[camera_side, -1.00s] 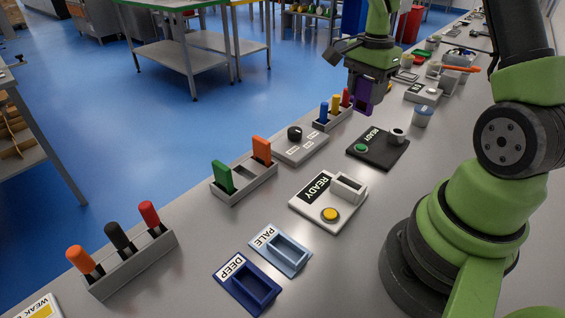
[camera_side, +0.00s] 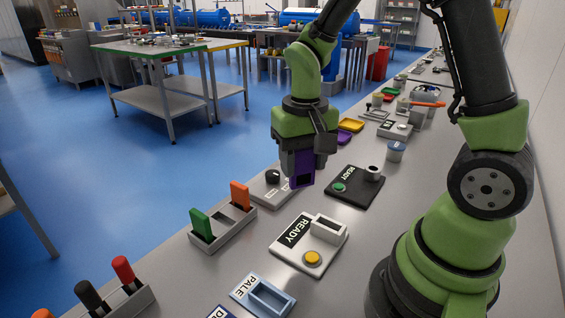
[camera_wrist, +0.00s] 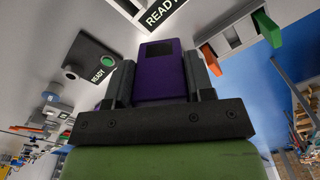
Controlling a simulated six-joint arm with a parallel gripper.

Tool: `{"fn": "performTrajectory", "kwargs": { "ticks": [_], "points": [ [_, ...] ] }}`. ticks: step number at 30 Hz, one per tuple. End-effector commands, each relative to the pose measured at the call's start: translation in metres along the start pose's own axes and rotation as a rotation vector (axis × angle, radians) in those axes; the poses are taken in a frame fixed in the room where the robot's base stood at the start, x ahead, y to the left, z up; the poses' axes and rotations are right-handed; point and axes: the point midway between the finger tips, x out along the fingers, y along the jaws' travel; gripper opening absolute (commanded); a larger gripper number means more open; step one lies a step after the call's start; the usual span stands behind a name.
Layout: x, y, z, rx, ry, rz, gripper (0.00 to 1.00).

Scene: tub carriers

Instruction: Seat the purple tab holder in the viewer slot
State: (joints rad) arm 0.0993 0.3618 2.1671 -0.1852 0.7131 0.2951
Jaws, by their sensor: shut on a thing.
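The purple tab holder (camera_side: 303,172) is a flat upright block with a dark window. My gripper (camera_side: 301,158) is shut on it and holds it in the air above the bench, near the grey dial box. In the wrist view the purple holder (camera_wrist: 158,82) sits between both fingers of my gripper (camera_wrist: 160,72). A white READY unit (camera_side: 282,250) has a raised block with a rectangular slot (camera_side: 328,228) and a yellow button. It lies below the gripper in the side view, clear of the holder. The white unit is cut off in the wrist view.
A black READY unit (camera_side: 355,200) with a green button and round cup stands right of the holder. A grey rack (camera_side: 236,228) holds a green and an orange tab around an empty middle place. The dial box (camera_side: 268,193) is behind. Pale blue tray (camera_side: 248,283) lies in front.

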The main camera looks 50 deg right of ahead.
Motion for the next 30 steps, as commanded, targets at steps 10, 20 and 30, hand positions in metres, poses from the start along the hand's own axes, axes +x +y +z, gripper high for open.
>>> {"fn": "performTrajectory", "kwargs": {
  "ticks": [10, 20, 30],
  "points": [
    [0.017, 0.043, 0.019, 0.797, -0.001, -0.001, 0.21],
    [0.021, 0.052, 0.025, 0.998, 0.000, -0.002, 0.21],
    [0.024, 0.052, 0.025, 0.994, -0.002, -0.001, 0.21]
  ]
}}
